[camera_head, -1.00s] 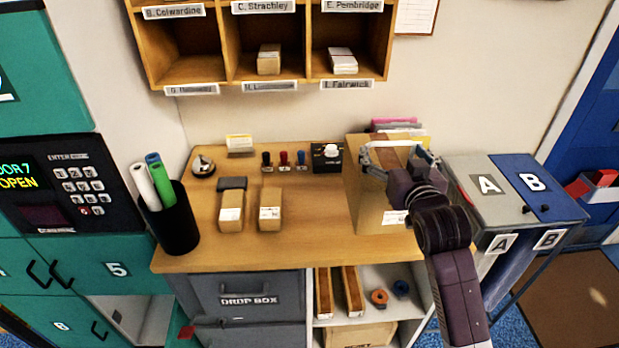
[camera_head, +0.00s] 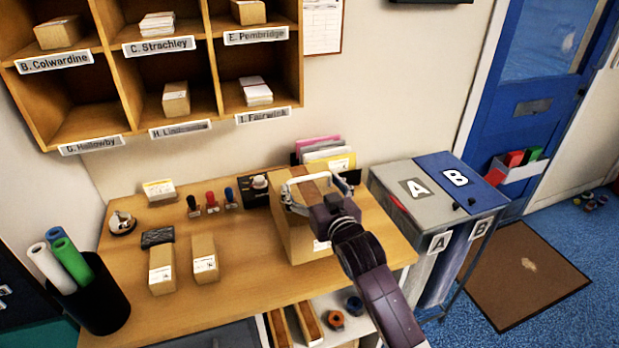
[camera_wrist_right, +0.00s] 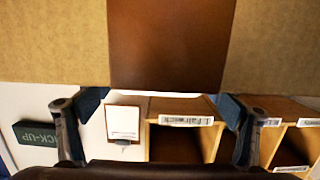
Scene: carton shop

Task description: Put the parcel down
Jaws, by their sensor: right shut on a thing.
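The parcel (camera_head: 297,231) is a tall brown carton with a darker brown tape strip over its top and a white label low on its front. It is upright at the right end of the wooden counter (camera_head: 230,285); whether its base touches the counter is hard to tell. My right gripper (camera_head: 309,190) is shut on the upper part of the parcel, its fingers on either side. In the right wrist view the parcel (camera_wrist_right: 55,40) fills the top, with the fingers at its lower edge. My left gripper is not in view.
Bins A (camera_head: 415,188) and B (camera_head: 456,178) stand right. Pigeonholes (camera_head: 118,75) hang above. Clear counter lies between the small cartons and the parcel.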

